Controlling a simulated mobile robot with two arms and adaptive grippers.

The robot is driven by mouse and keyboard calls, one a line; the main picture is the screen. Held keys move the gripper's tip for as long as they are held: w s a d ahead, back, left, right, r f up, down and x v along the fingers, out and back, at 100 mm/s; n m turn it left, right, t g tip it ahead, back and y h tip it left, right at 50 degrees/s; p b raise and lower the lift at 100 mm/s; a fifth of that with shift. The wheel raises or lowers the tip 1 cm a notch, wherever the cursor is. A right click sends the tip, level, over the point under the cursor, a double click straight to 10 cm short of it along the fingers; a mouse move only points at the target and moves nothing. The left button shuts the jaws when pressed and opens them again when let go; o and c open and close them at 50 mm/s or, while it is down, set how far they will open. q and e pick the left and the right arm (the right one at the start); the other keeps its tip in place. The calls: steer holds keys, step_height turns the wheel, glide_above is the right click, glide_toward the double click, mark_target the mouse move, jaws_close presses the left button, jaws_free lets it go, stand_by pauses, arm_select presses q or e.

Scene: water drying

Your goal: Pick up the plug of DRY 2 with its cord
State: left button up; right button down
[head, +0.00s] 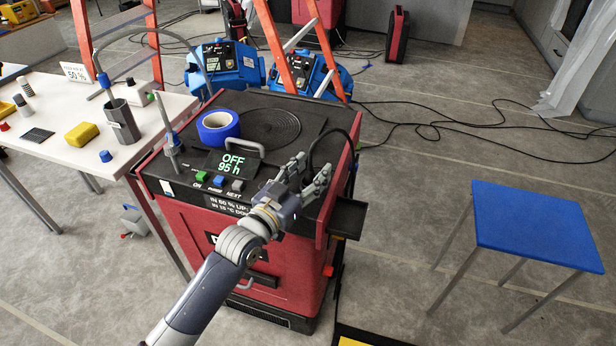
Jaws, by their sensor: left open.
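My left gripper (312,174) is over the right front of the red dehumidifier's black top (335,118), with its fingers open. A black cord (330,135) arches up from behind the fingers and down at the right edge of the top. I cannot tell whether the cord touches the fingers, and I cannot make out a plug at its end. The red dehumidifier (290,262) has a display (233,162) reading "OFF 95 h". Its front name label is mostly hidden by my left arm, so I cannot read whether it is DRY 2. My right gripper is not in view.
A white table (60,100) with small items stands left, a blue stool (535,225) right. Blue machines (225,66) and an orange ladder (287,55) stand behind. Cords (440,122) cross the floor.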

arm_select(q)
jaws_close()
